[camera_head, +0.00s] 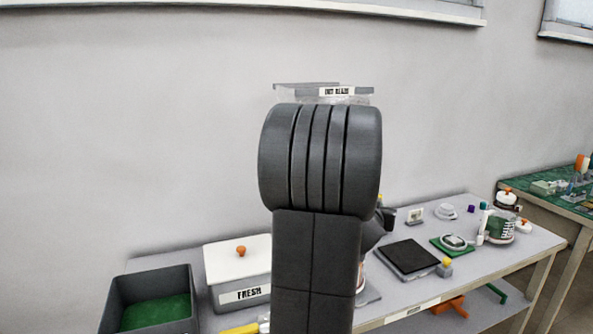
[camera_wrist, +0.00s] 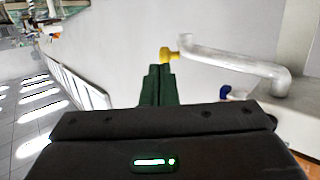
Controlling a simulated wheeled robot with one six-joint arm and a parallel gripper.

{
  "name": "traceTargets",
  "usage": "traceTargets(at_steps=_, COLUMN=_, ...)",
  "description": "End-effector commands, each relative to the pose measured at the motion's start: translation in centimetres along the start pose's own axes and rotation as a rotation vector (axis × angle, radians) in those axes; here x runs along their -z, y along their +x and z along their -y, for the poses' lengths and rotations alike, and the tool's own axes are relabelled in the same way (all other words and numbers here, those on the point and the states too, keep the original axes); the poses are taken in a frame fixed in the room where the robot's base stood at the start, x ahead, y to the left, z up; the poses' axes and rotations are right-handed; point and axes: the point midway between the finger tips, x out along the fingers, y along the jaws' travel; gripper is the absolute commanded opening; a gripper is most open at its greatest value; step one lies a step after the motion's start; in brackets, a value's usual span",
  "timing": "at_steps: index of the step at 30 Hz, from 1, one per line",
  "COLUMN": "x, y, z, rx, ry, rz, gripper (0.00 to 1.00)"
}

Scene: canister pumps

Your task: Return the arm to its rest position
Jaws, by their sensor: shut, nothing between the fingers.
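My gripper (camera_wrist: 157,85) shows in the wrist view. Its two dark green fingers are together, with nothing between them. A pale wall and a row of bright windows lie behind the fingers. In the head view my raised arm fills the middle of the picture, and the gripper cannot be made out there. The arm hides part of the table (camera_head: 520,247) and part of a labelled clear container (camera_head: 347,92) on the wall behind it.
The table holds a dark bin (camera_head: 120,290), a white-lidded box marked FRESH (camera_head: 225,258), a black pad (camera_head: 408,257) and small items. A green-topped table (camera_head: 545,200) stands at right.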

Motion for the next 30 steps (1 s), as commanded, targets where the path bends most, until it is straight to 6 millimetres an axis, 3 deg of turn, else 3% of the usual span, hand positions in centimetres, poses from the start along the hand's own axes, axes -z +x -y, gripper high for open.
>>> traceTargets(at_steps=30, x=-1.3, y=-6.2, z=3.4, rx=-0.426, ry=0.084, rz=0.001, gripper=0.00)
